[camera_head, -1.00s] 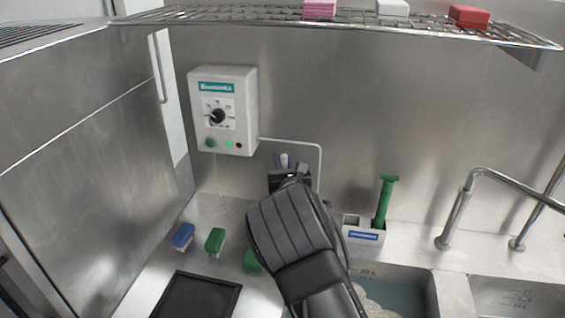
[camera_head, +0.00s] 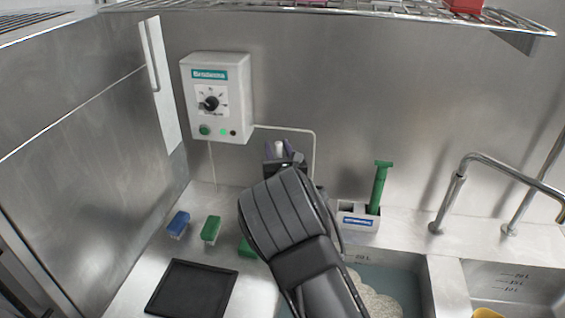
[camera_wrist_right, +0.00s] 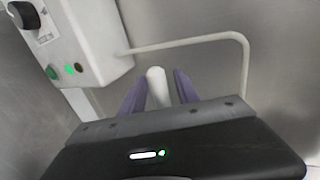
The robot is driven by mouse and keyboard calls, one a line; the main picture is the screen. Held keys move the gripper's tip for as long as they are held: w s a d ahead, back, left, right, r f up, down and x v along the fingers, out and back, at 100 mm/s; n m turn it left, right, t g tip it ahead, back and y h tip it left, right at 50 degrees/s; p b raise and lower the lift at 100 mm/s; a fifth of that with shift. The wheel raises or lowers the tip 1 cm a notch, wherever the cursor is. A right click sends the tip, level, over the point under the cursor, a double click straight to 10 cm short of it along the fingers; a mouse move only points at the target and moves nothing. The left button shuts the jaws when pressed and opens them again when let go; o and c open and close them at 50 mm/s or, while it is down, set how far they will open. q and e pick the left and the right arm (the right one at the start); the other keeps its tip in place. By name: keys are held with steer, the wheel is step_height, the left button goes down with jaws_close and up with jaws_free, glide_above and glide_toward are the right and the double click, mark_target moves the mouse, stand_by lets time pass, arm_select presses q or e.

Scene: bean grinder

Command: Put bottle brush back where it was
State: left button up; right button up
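A white holder (camera_head: 345,220) with a blue label stands on the counter right of the gripper. A green long-handled tool (camera_head: 378,188) stands upright in its right part. My left gripper is out of view.
A control box (camera_head: 216,97) with a pipe (camera_head: 315,155) is on the wall. A blue brush (camera_head: 178,224), green brushes (camera_head: 211,229) and a black tray (camera_head: 192,287) lie at left. A water-filled sink (camera_head: 395,280) and tap (camera_head: 460,180) are at right. A wire rack (camera_head: 400,16) hangs above.

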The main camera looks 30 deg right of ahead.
steer(key=p+v, duration=0.2)
steer(key=v, duration=0.9)
